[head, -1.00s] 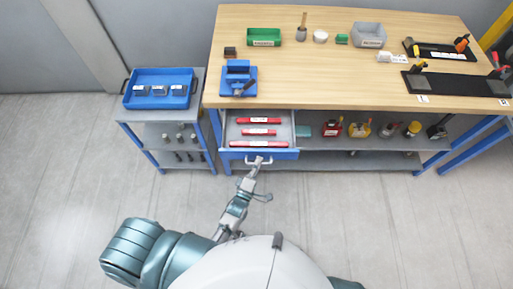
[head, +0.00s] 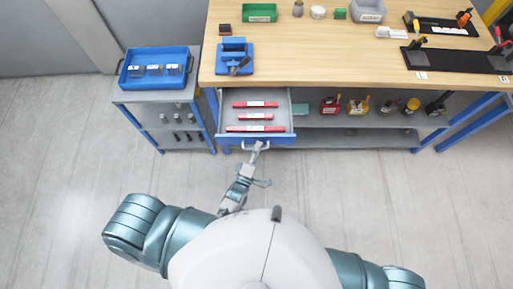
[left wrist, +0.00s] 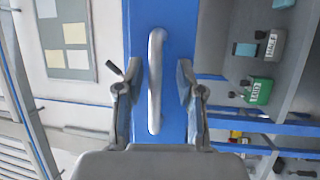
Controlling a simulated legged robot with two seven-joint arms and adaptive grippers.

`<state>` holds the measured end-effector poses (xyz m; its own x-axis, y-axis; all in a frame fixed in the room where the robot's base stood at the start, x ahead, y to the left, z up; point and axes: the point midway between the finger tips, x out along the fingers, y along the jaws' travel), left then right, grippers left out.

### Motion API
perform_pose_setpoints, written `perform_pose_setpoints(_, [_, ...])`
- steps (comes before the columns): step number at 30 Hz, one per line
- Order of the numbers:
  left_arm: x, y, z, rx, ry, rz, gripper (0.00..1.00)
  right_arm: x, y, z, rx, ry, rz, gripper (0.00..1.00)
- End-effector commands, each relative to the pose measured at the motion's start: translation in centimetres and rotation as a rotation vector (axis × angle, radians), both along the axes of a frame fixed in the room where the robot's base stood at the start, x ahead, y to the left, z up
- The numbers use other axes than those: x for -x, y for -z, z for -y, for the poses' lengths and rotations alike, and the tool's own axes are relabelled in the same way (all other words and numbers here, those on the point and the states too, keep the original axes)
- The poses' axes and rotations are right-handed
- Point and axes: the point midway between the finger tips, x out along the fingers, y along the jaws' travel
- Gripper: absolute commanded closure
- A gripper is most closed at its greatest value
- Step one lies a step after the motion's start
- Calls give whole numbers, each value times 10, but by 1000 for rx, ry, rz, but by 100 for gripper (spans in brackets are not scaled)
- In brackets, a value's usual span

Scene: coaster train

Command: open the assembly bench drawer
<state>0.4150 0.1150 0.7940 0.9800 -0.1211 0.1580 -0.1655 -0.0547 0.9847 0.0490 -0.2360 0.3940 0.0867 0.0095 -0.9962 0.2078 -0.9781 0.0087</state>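The assembly bench drawer (head: 290,118) is pulled out from under the left part of the wooden bench top (head: 330,65), with its inside showing. Several red bars with white labels (head: 253,116) lie in it. Its blue front carries a pale bar handle (head: 243,147), which shows close up in the left wrist view (left wrist: 155,85). My left gripper (head: 257,148) is at the handle. In the left wrist view its two fingers (left wrist: 157,75) stand apart on either side of the handle, with visible gaps. My right gripper is out of view.
A small side cart (head: 120,97) with a blue tray (head: 125,80) stands left of the bench. The floor (head: 360,200) in front of the bench is clear.

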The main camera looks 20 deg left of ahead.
Motion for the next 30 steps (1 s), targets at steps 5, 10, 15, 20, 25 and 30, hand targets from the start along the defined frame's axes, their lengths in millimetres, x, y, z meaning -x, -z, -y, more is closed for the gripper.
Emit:
perform_pose_setpoints(5, [2, 0, -3, 1, -2, 3, 63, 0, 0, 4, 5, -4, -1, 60])
perform_pose_setpoints(10, [23, 4, -6, 0, -1, 0, 63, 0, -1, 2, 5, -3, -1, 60])
perform_pose_setpoints(15, [62, 11, -8, 0, 0, -3, 63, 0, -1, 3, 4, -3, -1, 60])
perform_pose_setpoints(20, [93, 16, -10, -2, 0, -3, 63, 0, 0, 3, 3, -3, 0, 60])
perform_pose_setpoints(25, [112, 19, -11, -2, 1, -1, 63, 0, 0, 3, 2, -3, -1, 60])
perform_pose_setpoints(30, [117, 20, -12, -2, 1, -1, 63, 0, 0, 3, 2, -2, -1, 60])
